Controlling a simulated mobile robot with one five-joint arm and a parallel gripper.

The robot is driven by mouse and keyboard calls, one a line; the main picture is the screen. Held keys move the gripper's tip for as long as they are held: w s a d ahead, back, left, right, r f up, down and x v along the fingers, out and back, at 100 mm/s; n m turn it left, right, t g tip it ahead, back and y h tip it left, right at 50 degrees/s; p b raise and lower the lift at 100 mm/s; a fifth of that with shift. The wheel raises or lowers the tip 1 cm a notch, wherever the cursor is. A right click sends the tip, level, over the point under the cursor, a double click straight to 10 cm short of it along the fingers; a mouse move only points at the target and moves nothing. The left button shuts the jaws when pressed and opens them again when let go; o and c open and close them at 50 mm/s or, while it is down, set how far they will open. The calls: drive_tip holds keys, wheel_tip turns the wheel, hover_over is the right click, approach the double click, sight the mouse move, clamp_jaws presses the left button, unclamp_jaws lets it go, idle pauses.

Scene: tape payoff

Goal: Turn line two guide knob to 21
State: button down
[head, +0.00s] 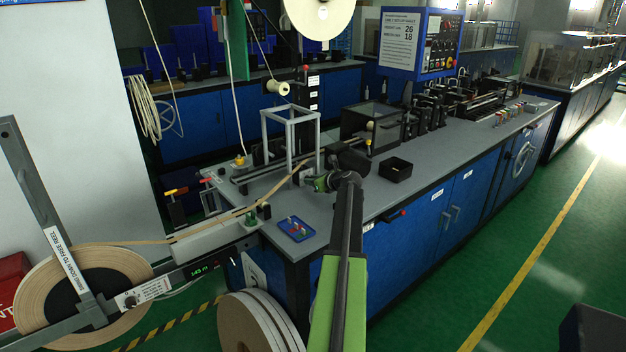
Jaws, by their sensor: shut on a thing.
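My arm reaches up from the bottom centre over the near edge of the grey bench (385,190). My gripper (305,178) points left at the tape path, beside the foot of a pale square frame (291,137). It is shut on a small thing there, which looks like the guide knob. The knob is mostly hidden by the jaws and wrist, and no scale or number on it can be read. A tan tape (245,208) runs from the large reel (75,290) at the lower left up to this spot.
A black open box (395,168) and a dark clear-sided box (370,128) stand right of my gripper. A blue tray (296,229) lies near the front corner. A blue panel's sign (402,38) shows 26 and 18.

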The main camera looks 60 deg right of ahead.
drive_tip(key=m+y, duration=0.1)
drive_tip(key=m+t+y, duration=0.1)
drive_tip(key=m, duration=0.1)
drive_tip(key=shift+s+d+f+m+y+b, duration=0.15)
drive_tip(key=shift+d+m+y+b, duration=0.15)
drive_tip(key=shift+d+b, duration=0.1)
drive_tip(key=m+t+y+b, duration=0.1)
drive_tip(key=m, duration=0.1)
drive_tip(key=shift+f+m+y+b, duration=0.1)
drive_tip(key=shift+m+y+b, duration=0.5)
drive_tip(key=shift+m+b, duration=0.05)
drive_tip(key=shift+m, duration=0.25)
drive_tip(key=c, duration=1.5)
unclamp_jaws()
drive_tip(key=shift+t, duration=0.3)
drive_tip(key=shift+c, duration=0.2)
